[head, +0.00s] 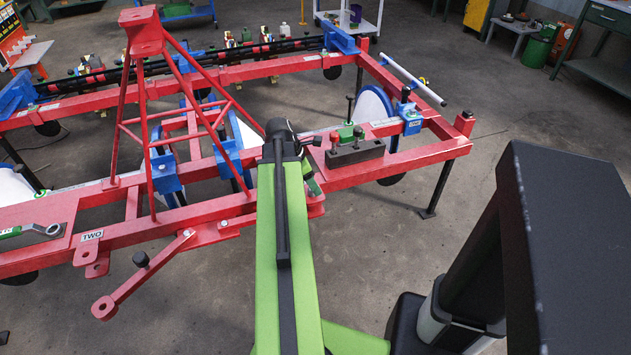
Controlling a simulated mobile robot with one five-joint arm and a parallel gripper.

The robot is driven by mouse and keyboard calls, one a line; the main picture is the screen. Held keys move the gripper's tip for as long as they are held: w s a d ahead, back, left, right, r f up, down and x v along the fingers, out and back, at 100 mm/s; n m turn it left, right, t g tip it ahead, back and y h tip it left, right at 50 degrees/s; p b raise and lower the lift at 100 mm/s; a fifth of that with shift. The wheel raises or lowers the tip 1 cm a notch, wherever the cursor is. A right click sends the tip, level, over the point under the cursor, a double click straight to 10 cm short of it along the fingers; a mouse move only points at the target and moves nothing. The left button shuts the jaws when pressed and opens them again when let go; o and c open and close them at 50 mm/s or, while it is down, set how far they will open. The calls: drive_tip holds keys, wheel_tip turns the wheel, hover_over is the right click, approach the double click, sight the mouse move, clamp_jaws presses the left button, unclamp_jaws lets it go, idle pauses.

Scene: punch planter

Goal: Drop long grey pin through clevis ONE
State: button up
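A red frame carries a clevis marked TWO (91,256) at the left. Red lug plates (316,208) show just right of my arm, partly covered by it; I cannot read a mark that names them clevis ONE. I cannot tell which is the long grey pin. My gripper (309,178) is mostly hidden by my arm, close above the lug plates; its fingers are unclear.
A red drawbar (145,270) with a black knob sticks out front left. A wrench (30,230) lies on a dark tray at the left edge. A red tripod tower (145,110) rises left of my arm. Bare floor (400,235) lies right of the frame.

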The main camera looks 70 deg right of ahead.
drive_tip(key=p+v, duration=1.1)
drive_tip(key=v, duration=0.3)
drive_tip(key=w+a+r+n+t+p, duration=0.1)
drive_tip(key=w+a+r+n+p, duration=0.15)
drive_tip(key=w+a, duration=0.85)
drive_tip(key=w+a+r+n+t+p, duration=0.1)
drive_tip(key=w+a+n+p, duration=0.15)
drive_tip(key=w+a, duration=0.85)
drive_tip(key=w+a+m+y, duration=0.1)
drive_tip(key=a+m, duration=0.3)
drive_tip(key=a, duration=0.6)
drive_tip(key=w+a+r+m+t+y+p, duration=0.1)
drive_tip(key=w+a+m, duration=0.3)
drive_tip(key=a, duration=0.7)
drive_tip(key=w+a+m+p, duration=0.1)
drive_tip(key=w+a+m, duration=0.2)
drive_tip(key=a, duration=0.7)
drive_tip(key=shift+w+a+r+m+y, duration=0.25)
drive_tip(key=shift+m+y, duration=0.15)
drive_tip(key=shift+m, duration=0.6)
